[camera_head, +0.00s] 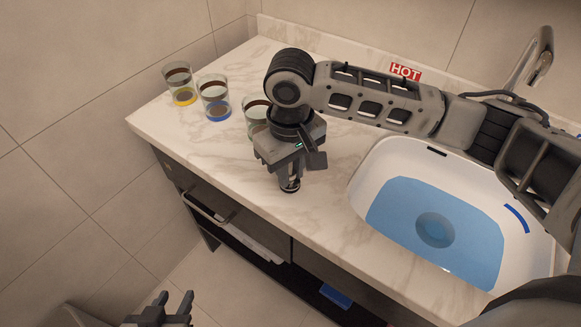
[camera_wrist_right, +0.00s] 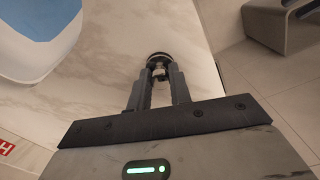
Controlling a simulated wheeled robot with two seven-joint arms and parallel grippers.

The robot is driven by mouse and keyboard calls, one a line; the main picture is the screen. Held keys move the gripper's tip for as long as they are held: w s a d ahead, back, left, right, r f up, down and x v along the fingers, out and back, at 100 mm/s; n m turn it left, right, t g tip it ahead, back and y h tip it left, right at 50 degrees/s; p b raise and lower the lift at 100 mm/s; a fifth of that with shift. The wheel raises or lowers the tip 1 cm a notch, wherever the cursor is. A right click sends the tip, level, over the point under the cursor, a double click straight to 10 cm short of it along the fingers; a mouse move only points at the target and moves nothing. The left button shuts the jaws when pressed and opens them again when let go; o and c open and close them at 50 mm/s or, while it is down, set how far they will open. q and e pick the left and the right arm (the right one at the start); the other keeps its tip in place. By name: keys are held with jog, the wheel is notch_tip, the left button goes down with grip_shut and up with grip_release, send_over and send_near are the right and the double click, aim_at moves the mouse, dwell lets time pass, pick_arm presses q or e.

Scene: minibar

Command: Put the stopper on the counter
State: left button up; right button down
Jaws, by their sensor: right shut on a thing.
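The stopper (camera_head: 289,186) is a small piece with a metallic stem and a dark round end. My right gripper (camera_head: 289,178) is shut on it and points down over the counter (camera_head: 325,205), near its front edge. I cannot tell whether the stopper touches the marble. In the right wrist view the stopper (camera_wrist_right: 158,60) shows between the fingertips of the right gripper (camera_wrist_right: 158,75), with the pale counter (camera_wrist_right: 105,65) behind it. My left gripper (camera_head: 174,300) is low at the bottom left, off the counter, with its fingers apart and nothing between them.
A white sink (camera_head: 362,180) with blue water (camera_head: 400,215) lies right of my right gripper. Three glasses stand at the back left: yellow-based (camera_head: 180,85), blue-based (camera_head: 214,98) and one (camera_head: 255,113) partly hidden by my arm. A faucet (camera_head: 535,55) rises behind the sink.

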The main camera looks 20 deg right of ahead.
jog(key=c, duration=1.3)
grip_release()
jog(key=shift+f, duration=0.15)
jog(key=shift+r, duration=0.2)
notch_tip(320, 180, up, 12)
jog(key=shift+p, duration=0.3)
